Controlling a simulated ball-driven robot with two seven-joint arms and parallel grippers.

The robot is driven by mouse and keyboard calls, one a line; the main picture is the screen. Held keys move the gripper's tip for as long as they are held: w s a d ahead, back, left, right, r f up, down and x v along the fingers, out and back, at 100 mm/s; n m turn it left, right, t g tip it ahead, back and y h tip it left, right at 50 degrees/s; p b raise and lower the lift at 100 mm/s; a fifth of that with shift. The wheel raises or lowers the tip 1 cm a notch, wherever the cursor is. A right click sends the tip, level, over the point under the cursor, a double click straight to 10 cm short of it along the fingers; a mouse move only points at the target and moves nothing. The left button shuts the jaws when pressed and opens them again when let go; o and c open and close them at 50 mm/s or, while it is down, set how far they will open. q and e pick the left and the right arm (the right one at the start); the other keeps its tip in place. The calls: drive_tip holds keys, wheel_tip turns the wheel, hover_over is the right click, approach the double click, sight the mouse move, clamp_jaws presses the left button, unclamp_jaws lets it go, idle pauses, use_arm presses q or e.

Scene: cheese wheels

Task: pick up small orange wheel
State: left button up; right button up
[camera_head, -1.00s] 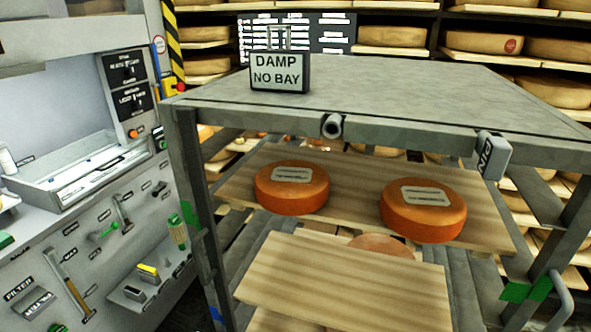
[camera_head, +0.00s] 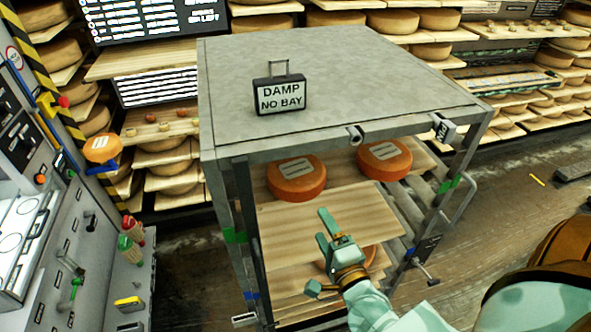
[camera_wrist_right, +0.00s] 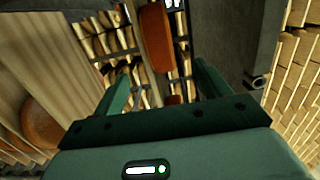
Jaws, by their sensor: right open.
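Two orange wheels with pale labels, the left one (camera_head: 297,180) and the right one (camera_head: 384,158), lie on the rack's upper board. Another orange wheel (camera_head: 369,256) is partly hidden lower down, behind my right gripper. I cannot tell which is the small one. My right gripper (camera_head: 324,229) is open and empty in front of the pulled-out board, below the left wheel. In the right wrist view, an orange wheel (camera_wrist_right: 155,38) shows beyond the open fingers (camera_wrist_right: 160,84), and another (camera_wrist_right: 40,124) is at the left. My left gripper is out of view.
The grey rack top (camera_head: 330,75) carries a "DAMP NO BAY" sign (camera_head: 280,95). A bare wooden board (camera_head: 290,232) juts out below the upper wheels. Rack posts stand at both sides. A tool panel (camera_head: 50,230) is at the left; open floor (camera_head: 500,215) at the right.

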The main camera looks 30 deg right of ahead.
sight(305, 196)
drive_tip(key=w, duration=0.3)
drive_tip(key=w+d, duration=0.1)
drive_tip(key=w, duration=0.1)
drive_tip(key=shift+w+p, duration=0.25)
drive_tip(key=shift+p, duration=0.1)
drive_tip(key=shift+w, duration=0.55)
drive_tip(key=w, duration=0.4)
drive_tip(key=shift+w+d+f+p, duration=0.15)
drive_tip(key=shift+w+d+p, duration=0.15)
drive_tip(key=shift+w+p, duration=0.1)
drive_tip(key=shift+s, duration=0.1)
drive_tip(key=shift+c, duration=0.5)
clamp_jaws()
drive_tip(key=shift+r, duration=0.2)
